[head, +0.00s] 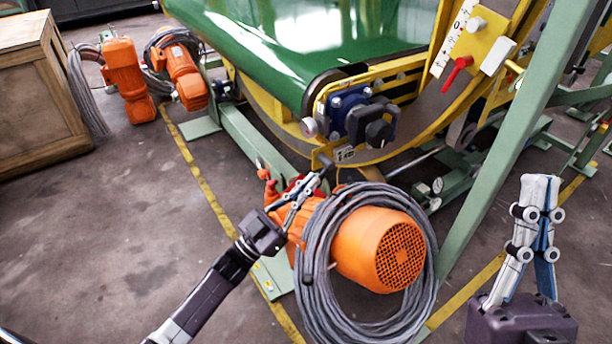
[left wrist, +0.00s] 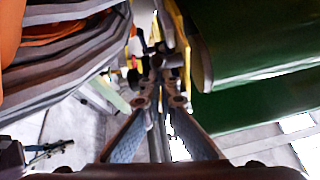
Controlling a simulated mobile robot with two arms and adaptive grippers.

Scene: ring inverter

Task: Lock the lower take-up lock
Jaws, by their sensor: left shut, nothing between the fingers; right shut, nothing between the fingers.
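The green belt's roller end carries a take-up unit with a blue bearing block (head: 345,103) and a black knob (head: 379,132). A small label plate (head: 345,154) sits just below on the yellow frame. I cannot tell which part is the lower take-up lock. A red part (head: 300,184) shows partly behind my left gripper (head: 325,164). That gripper is shut and empty, its tips just below and left of the label plate; contact is unclear. In the left wrist view its fingers (left wrist: 160,66) meet in front of the yellow frame. My right gripper (head: 540,180) is shut, empty and upright at the right.
An orange motor (head: 380,250) with coiled grey cable (head: 312,262) stands close beside my left gripper. A green post (head: 512,140) slants between my grippers. A red lever (head: 457,73) is on the upper yellow frame. A wooden crate (head: 40,95) stands left; floor before it is clear.

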